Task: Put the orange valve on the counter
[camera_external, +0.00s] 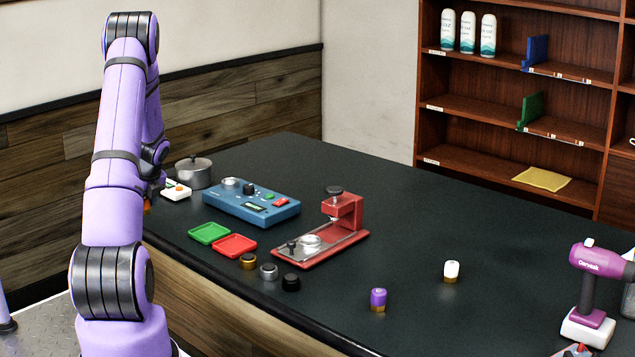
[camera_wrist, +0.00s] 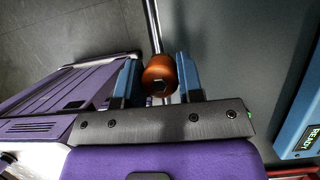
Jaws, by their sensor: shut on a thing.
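The orange valve (camera_wrist: 160,72) is a rounded orange piece with a dark hexagonal end facing the wrist camera. My gripper (camera_wrist: 157,78) is shut on it, with one blue finger on each side. In the external view a small bit of the orange valve (camera_external: 147,205) shows beside my arm, by the left edge of the counter; my gripper is mostly hidden there. The dark counter (camera_external: 350,205) also shows at right in the wrist view (camera_wrist: 235,60), its metallic edge running up behind the valve. I cannot tell whether the valve touches the counter.
Near the gripper are a white box (camera_external: 176,191), a metal pot (camera_external: 194,172) and a blue console (camera_external: 250,203). Green (camera_external: 208,233) and red (camera_external: 235,246) trays and a red press (camera_external: 335,230) stand farther along. The counter's middle and back are clear.

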